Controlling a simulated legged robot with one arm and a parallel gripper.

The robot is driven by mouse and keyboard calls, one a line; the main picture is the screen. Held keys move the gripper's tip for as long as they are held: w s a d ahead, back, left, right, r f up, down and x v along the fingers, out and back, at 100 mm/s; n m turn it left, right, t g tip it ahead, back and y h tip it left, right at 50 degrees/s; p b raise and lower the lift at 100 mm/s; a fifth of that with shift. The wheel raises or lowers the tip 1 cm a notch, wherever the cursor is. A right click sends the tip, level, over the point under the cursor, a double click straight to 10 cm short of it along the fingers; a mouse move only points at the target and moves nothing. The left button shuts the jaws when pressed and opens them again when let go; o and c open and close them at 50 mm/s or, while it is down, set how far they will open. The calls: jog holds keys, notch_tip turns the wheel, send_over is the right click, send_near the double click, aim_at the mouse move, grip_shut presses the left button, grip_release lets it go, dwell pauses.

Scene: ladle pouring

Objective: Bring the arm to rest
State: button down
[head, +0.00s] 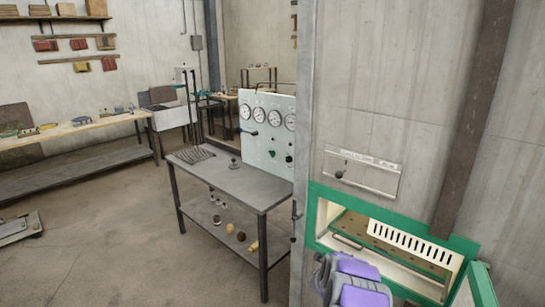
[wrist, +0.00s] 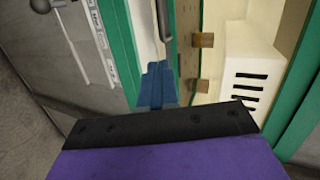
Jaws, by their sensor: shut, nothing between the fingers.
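My gripper (wrist: 157,88) shows in the wrist view as blue fingers closed together beyond a dark bar and my purple wrist housing. Nothing is between the fingers. They are in front of the green-framed opening (wrist: 185,30) in the wall, and I cannot tell whether they touch it. In the head view my purple and grey arm is at the bottom, just in front of the same green frame (head: 318,205). The fingers cannot be made out there.
A white slotted piece (head: 410,243) and a metal handle (head: 347,242) are inside the opening. A small lever plate (head: 375,180) is on the wall above. A metal table (head: 235,185) with a gauge panel (head: 270,140) stands left. The floor (head: 110,225) left of it is largely clear.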

jog(key=s+a+r+n+y, duration=0.1)
jog(key=a+r+n+y, duration=0.3)
jog(key=a, duration=0.5)
jog(key=s+a+r+n+y, duration=0.2)
jog(key=a+r+n+y, duration=0.1)
jog(key=a+r, duration=0.4)
jog(key=s+a+r+n+g+y, duration=0.2)
jog(key=s+a+r+n, duration=0.25)
jog(key=s, duration=0.25)
jog(key=s+a+r+n+g+y, duration=0.1)
jog(key=s+a+r+n+y, duration=0.15)
jog(key=s+a, duration=0.3)
jog(key=s+a+r+n+g, duration=0.1)
jog(key=s+r+n+g, duration=0.15)
jog(key=s, duration=0.55)
jog(key=s+a+r+n+g, duration=0.1)
jog(key=s+n, duration=0.2)
jog(key=s, duration=0.5)
jog(key=s+d+n+g+h, duration=0.1)
jog(key=s+d+n+g, duration=0.1)
jog(key=s, duration=1.2)
jog(key=s+d+n+g+h, duration=0.2)
jog(key=s+d, duration=0.4)
jog(key=s, duration=0.9)
jog(key=shift+d+r+n+g, duration=0.2)
jog(key=shift+r+n+g, duration=0.1)
jog(key=shift+n+g, duration=0.65)
jog(key=shift+h, duration=0.25)
